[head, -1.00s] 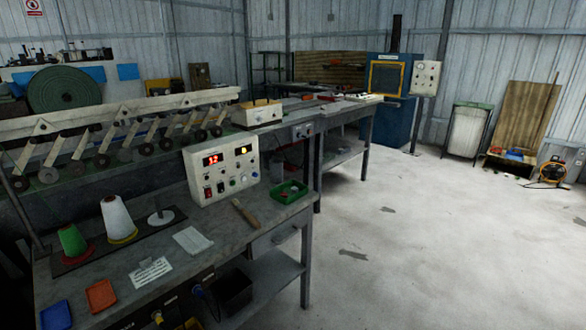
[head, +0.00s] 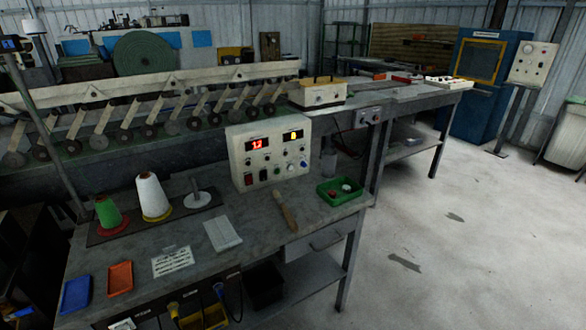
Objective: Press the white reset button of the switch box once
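A cream control box (head: 268,155) with two lit displays, small knobs and coloured buttons stands on the near workbench (head: 300,225). A small grey switch box (head: 369,116) with round controls is fixed at the edge of the farther table, behind and right of it. Their labels are too small to read, and I cannot tell for certain which control is the white reset button. Neither of my grippers shows in the head view.
White (head: 152,197) and green (head: 107,212) thread cones, a wooden-handled tool (head: 285,211) and a green tray (head: 340,191) lie on the workbench. A cream box (head: 317,93) stands behind the control box. The concrete floor (head: 440,240) at right is clear.

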